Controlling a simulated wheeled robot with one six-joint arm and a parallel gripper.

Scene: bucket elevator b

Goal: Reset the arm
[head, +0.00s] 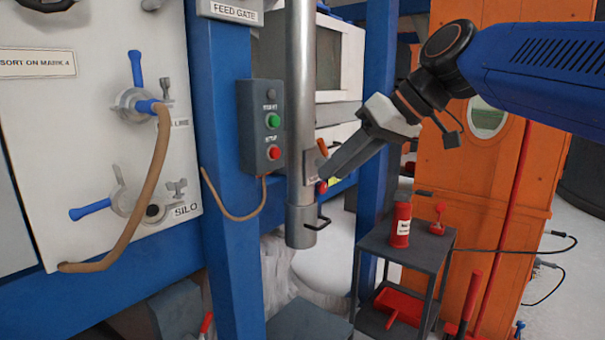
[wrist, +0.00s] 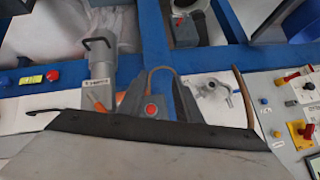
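My arm reaches in from the right in the head view. My gripper (head: 327,172) is beside the steel pipe (head: 300,100), at the height of a small label plate. In the wrist view the two dark fingers (wrist: 158,100) stand apart with nothing held between them. The red button (wrist: 150,109) of the grey control box shows in the gap.
The control box (head: 262,125) hangs on a blue post (head: 225,180) left of the pipe. A grey trolley (head: 425,250) carries a red canister (head: 401,225). An orange cabinet (head: 500,180) stands behind my arm. A panel with blue-handled valves (head: 134,104) is at the left.

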